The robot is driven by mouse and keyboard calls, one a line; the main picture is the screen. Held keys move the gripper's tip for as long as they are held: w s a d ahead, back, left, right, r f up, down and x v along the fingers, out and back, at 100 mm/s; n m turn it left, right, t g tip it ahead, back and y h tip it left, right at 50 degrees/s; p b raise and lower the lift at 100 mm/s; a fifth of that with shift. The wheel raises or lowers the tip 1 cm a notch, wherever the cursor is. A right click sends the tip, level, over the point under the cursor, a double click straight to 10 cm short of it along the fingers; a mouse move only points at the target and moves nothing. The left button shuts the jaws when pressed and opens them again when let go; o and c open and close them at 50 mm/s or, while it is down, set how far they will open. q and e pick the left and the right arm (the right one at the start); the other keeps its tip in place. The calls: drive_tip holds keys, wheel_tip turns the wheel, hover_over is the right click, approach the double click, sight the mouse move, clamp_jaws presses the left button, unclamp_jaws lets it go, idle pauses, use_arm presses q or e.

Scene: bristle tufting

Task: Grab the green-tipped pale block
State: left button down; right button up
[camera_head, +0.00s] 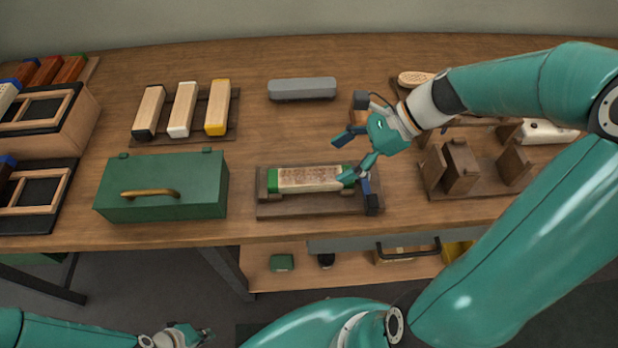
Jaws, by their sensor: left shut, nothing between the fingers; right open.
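The green-tipped pale block (310,179) lies lengthwise in a dark wooden holder (300,209) near the table's front edge. Its top is pale with rows of dark specks, and its left end is green. My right gripper (354,160) is open at the block's right end, with its fingers spread and one finger overlapping that end in the picture. I cannot tell whether it touches the block. The right end is partly hidden by the gripper. My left gripper (205,334) is shut and empty, low at the bottom left, away from the table top.
A green box with a brass handle (165,187) stands left of the holder. Behind it, pale blocks with black, white and yellow tips lie on a rack (232,130). A grey bar (302,88) lies behind. Wooden uprights (461,166) stand at right. Trays (52,120) occupy the left.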

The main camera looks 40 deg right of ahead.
sight(311, 175)
drive_tip(key=b+x, duration=0.1)
drive_tip(key=x, duration=0.7)
drive_tip(key=shift+w+a+f, duration=0.15)
drive_tip(key=shift+w+a, duration=0.05)
drive_tip(key=shift+a, duration=0.2)
drive_tip(key=c, duration=1.4)
drive_tip(key=shift+o, duration=0.2)
